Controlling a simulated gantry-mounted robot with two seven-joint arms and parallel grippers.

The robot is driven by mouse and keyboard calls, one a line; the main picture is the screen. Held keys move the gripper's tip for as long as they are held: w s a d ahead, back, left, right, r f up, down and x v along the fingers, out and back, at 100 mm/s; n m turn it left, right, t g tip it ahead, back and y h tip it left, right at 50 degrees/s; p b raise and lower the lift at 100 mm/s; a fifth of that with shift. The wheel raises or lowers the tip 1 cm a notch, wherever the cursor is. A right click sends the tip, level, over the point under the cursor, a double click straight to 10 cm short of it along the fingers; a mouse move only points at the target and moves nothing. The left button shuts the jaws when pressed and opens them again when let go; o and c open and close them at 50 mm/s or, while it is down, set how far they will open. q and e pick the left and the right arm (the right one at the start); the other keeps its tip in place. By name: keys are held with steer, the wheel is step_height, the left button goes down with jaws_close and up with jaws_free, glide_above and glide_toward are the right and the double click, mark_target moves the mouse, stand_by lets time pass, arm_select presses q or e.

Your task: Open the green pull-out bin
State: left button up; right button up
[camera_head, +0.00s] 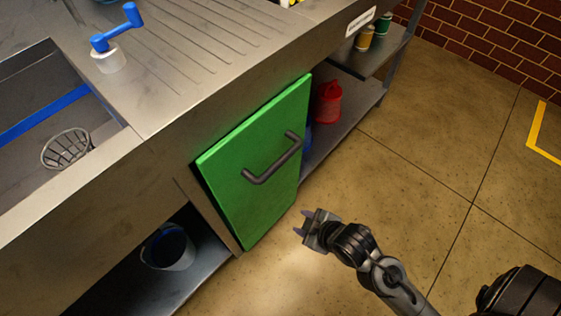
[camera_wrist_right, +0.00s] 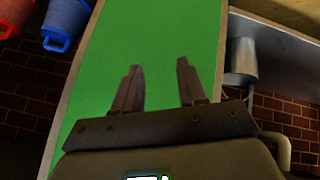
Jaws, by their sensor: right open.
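The green pull-out bin (camera_head: 258,165) is set under the steel counter, and its green front with a dark bar handle (camera_head: 272,160) faces me. The front looks tilted in the head view and flush or nearly flush with the counter; I cannot tell exactly. My right gripper (camera_head: 303,225) is open and empty, low and to the right of the handle, apart from it. In the right wrist view the open fingers (camera_wrist_right: 159,80) stand before the green front (camera_wrist_right: 150,35); the handle is not visible there. My left gripper is not in view.
A bucket (camera_head: 168,247) stands on the lower shelf at left. A red container (camera_head: 328,102) stands on the lower right shelf, with small bottles (camera_head: 365,38) above.

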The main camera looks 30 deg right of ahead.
mark_target(282, 158)
steer(key=w+a+r+n+t+y+p, duration=0.1)
steer(key=w+r+n+t+y+p, duration=0.25)
steer(key=w+r+n+t, duration=0.45)
steer(key=s+d+r+n+t+p, duration=0.35)
steer(key=s+r+n+p, duration=0.25)
steer(key=s+r+p, duration=0.3)
steer(key=shift+y, duration=0.25)
steer(key=shift+f+b+x, duration=0.15)
steer(key=shift+b+x, duration=0.5)
steer(key=shift+x, duration=2.3)
steer(key=shift+f+b+x, duration=0.1)
steer(key=shift+b+x, duration=0.55)
steer(key=shift+x, duration=2.3)
steer(key=shift+a, duration=0.1)
steer(key=shift+c, duration=0.4)
jaws_close()
